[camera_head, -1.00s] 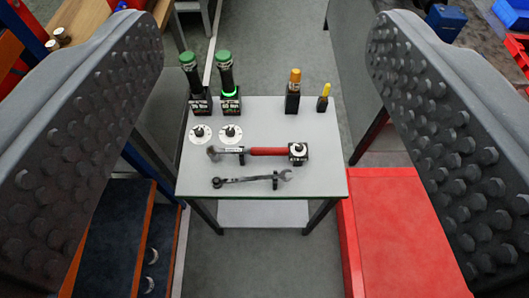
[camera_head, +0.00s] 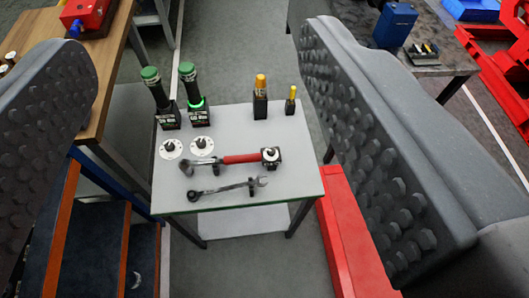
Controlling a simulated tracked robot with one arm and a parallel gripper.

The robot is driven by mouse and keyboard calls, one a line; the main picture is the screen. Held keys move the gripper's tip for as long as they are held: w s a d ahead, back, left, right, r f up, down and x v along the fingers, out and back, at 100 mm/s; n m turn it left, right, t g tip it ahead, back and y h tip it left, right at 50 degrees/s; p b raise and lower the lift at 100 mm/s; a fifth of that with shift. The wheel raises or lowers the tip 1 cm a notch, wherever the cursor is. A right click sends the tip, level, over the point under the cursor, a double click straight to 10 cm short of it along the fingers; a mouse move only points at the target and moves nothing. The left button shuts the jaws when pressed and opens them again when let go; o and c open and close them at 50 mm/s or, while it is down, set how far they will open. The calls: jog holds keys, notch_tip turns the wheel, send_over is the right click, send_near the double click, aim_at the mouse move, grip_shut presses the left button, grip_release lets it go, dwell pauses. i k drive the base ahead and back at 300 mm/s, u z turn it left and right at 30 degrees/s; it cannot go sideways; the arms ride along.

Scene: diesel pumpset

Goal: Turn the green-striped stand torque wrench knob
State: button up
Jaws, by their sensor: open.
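Two black torque wrenches with green caps stand in black block stands at the back left of a small grey table (camera_head: 290,190). The right one (camera_head: 189,84) has a bright green stripe low on it, at the stand; the left one (camera_head: 155,90) shows no such glow. Two white dials with dark knobs lie in front of the stands, a left dial (camera_head: 171,148) and a right dial (camera_head: 202,146). The right dial is in front of the green-striped stand. My gripper (camera_head: 203,70) is open and empty. Its two studded grey fingers flank the table in the picture, touching nothing that I can see.
A red-handled wrench (camera_head: 241,159) and an open-ended wrench (camera_head: 226,188) lie on holders in front of the dials. Two yellow-topped tools, one larger (camera_head: 260,96) and one smaller (camera_head: 291,100), stand at the back right. A wooden bench (camera_head: 124,60) is left, a red frame (camera_head: 350,235) right.

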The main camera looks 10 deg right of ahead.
aim_at(271, 151)
jog(key=z, duration=0.05)
jog(key=k, duration=0.55)
jog(key=u, duration=0.3)
jog(key=i, duration=1.55)
jog(key=z, duration=0.3)
